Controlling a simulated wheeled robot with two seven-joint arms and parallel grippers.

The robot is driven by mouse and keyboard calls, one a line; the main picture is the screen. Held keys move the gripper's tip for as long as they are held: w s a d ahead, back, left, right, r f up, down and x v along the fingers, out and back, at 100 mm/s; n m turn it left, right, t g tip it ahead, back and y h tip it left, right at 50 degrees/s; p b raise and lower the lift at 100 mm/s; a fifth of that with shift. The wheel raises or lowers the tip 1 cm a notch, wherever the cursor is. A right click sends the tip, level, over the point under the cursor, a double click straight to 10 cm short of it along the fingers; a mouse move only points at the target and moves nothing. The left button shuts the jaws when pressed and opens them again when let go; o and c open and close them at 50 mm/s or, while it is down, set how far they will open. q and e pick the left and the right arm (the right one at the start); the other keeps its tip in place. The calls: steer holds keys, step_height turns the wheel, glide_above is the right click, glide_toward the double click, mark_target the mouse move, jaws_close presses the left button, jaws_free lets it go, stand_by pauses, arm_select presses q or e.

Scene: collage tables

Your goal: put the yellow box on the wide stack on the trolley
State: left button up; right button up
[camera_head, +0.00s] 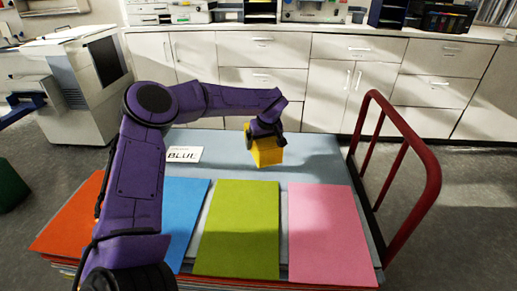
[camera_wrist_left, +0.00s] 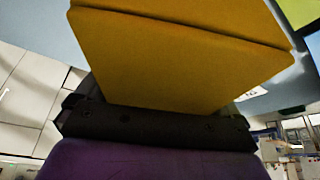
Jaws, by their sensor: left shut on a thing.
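The yellow box (camera_head: 268,154) is held in my left gripper (camera_head: 264,135), which points down over the back part of the trolley. The box also fills the middle of the left wrist view (camera_wrist_left: 180,60), close against the dark gripper. Below the box is a wide grey-blue surface (camera_head: 315,165), which looks like the top of the wide stack. I cannot tell whether the box touches it or hangs just above. The trolley has a red handle (camera_head: 428,165) on the right. My right gripper is not in view.
Orange (camera_head: 66,222), blue (camera_head: 186,222), green (camera_head: 238,230) and pink (camera_head: 328,235) sheets lie along the trolley's near side. White cabinets (camera_head: 262,80) line the wall behind. The grey-blue surface right of the box is clear.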

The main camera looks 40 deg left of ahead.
arm_select(q)
steer(key=w+f, duration=0.1)
steer(key=w+a+f, duration=0.1)
steer(key=f, duration=0.1)
steer(key=w+a+f, duration=0.1)
steer(key=f, duration=0.1)
steer(key=shift+w+a+f+b, duration=0.2)
steer(key=shift+w+b, duration=0.1)
steer(key=shift+w+a+f, duration=0.15)
steer(key=shift+f, duration=1.55)
steer(key=shift+f, duration=0.15)
steer(key=o, duration=0.7)
steer(key=p+v, duration=0.1)
steer(key=v, duration=1.1)
steer(key=shift+r, duration=0.2)
